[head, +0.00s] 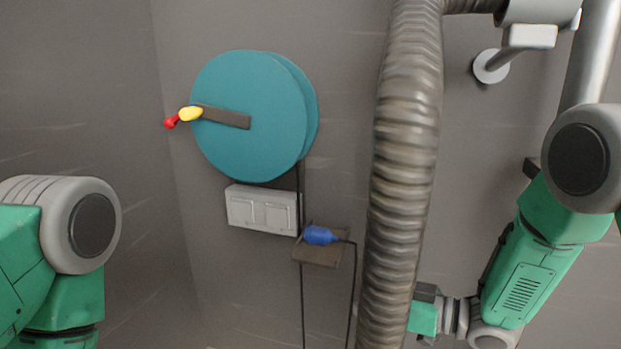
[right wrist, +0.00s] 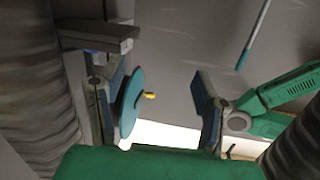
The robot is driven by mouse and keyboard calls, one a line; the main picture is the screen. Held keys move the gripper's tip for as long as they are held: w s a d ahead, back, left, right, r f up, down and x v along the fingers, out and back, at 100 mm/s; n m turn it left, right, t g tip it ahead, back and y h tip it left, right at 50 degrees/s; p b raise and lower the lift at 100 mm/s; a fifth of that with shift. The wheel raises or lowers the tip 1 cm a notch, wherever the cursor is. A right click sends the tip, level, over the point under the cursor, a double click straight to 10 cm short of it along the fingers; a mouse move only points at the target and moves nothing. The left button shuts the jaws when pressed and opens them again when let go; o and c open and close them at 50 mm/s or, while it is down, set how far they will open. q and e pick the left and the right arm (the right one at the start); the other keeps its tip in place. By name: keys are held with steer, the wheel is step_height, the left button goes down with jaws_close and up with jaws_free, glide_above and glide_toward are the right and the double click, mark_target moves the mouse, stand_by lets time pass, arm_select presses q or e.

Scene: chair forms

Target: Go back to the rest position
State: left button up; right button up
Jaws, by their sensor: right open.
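My right arm comes down the right side of the head view. Its far end is beside the ribbed hose, and I cannot make out its fingers there. In the right wrist view my right gripper (right wrist: 155,106) is open, with nothing held between its two fingers. A teal reel (head: 245,115) with a crank and a red and yellow handle (head: 190,114) is on the wall in the head view. The reel also shows beyond the open fingers in the right wrist view (right wrist: 131,103). My left arm shows at the left edge of the head view, its gripper out of frame.
A thick ribbed hose (head: 405,150) hangs close to my right arm. A white double socket box (head: 262,210) is under the reel. A blue plug (head: 320,235) lies on a small brown shelf (head: 318,256), with dark cables hanging. The wall left of the reel is bare.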

steer(key=s+d+f+m+h+p, duration=0.8)
steer(key=s+d+f+h, duration=0.15)
steer(key=s, duration=0.35)
arm_select(q)
step_height(320, 180, up, 14)
steer(key=p, duration=0.5)
arm_select(e)
steer(key=s+d+m+g+h, duration=0.1)
steer(key=s+d+g+h, duration=0.1)
steer(key=s, duration=0.9)
steer(key=s+d+m+g+h, duration=0.2)
steer(key=s+d+g, duration=0.3)
steer(key=s, duration=0.6)
steer(key=shift+s+d+r+h, duration=0.15)
steer(key=shift+s+d+h, duration=0.15)
steer(key=shift+h, duration=0.55)
arm_select(q)
steer(key=shift+c, duration=0.4)
arm_select(e)
steer(key=shift+c, duration=0.3)
